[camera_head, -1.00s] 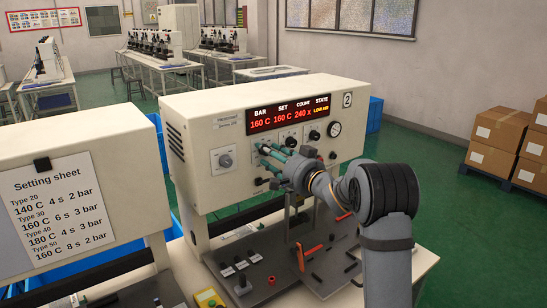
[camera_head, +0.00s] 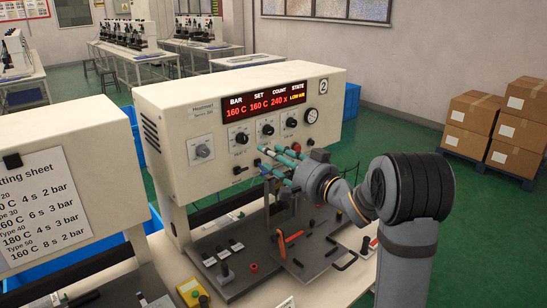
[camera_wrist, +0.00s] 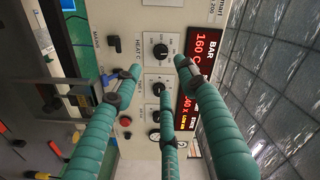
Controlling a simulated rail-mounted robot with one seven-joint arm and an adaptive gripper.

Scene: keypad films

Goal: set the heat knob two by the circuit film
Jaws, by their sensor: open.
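Machine two (camera_head: 225,165) carries a red display (camera_head: 264,102) reading BAR 160 C, SET 160 C, COUNT 240 X, STATE LOW AIR. Below the display are a left black knob (camera_head: 241,138), a middle one (camera_head: 268,129) and a right one (camera_head: 291,122). The wrist view shows a black knob (camera_wrist: 160,51) beside a sideways HEAT C label (camera_wrist: 115,43). My gripper (camera_head: 272,157) is open and empty, its teal fingers pointing at the panel below the knobs. In the wrist view my gripper (camera_wrist: 160,76) spreads its fingers in front of the knob row; contact cannot be told.
A setting sheet (camera_head: 45,205), partly cut off, hangs on the left machine. A red button (camera_wrist: 125,121) is on the panel. Cartons (camera_head: 520,130) stand far right.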

